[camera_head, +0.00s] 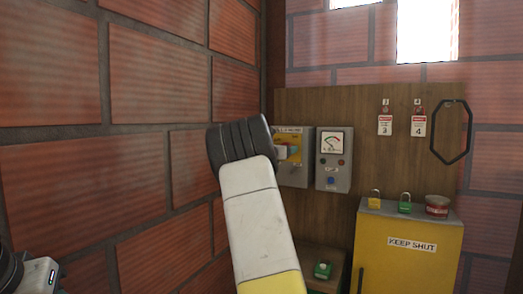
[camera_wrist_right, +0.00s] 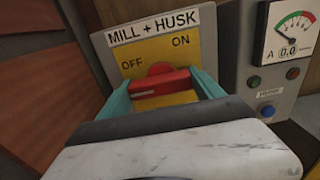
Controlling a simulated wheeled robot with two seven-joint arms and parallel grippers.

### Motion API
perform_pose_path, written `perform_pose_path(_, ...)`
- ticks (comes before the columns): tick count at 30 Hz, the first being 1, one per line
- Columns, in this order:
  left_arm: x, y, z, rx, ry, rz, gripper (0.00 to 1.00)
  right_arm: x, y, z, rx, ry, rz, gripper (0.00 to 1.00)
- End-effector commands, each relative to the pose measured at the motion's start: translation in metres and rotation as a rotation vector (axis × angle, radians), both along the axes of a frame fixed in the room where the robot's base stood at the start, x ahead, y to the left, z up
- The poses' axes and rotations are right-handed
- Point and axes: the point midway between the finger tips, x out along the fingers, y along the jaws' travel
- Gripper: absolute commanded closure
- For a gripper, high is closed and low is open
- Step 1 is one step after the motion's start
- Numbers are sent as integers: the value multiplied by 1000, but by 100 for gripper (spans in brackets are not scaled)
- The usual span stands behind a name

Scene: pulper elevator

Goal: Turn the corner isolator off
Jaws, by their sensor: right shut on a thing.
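The corner isolator (camera_wrist_right: 194,58) is a grey box with a yellow plate, labelled "MILL + HUSK", with OFF at left and ON at right. Its red handle (camera_wrist_right: 160,84) lies roughly level across the plate, slightly tilted. My right gripper (camera_wrist_right: 163,88) has its teal fingers at both ends of the handle and is shut on it. In the head view the isolator (camera_head: 294,174) is on the wooden board in the corner, partly hidden by my right arm. A piece of my left arm shows at the lower left edge; its fingers are out of frame.
A grey meter box (camera_head: 333,160) is close to the isolator's right, its dial reading about zero. Red tags (camera_head: 385,124) and a black hasp ring (camera_head: 452,132) hang further right. A yellow "KEEP SHUT" cabinet (camera_head: 405,267) carries padlocks (camera_head: 405,204) and a red tin (camera_head: 437,206). Brick walls (camera_head: 150,75) close the left.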

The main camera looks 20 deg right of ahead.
Motion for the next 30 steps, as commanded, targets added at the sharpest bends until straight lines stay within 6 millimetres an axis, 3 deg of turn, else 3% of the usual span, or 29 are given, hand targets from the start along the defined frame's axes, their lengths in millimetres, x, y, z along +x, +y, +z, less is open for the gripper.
perform_pose_path(14,0,0,0,0,0,0,64,0,0,0,-12,13,0,64)
perform_pose_path(15,0,0,0,0,0,0,64,0,0,0,-12,13,0,22)
perform_pose_path(18,0,0,0,0,0,0,64,0,0,0,-11,13,0,2)
perform_pose_path(30,0,0,0,0,0,0,64,-4,5,0,-8,11,1,2)
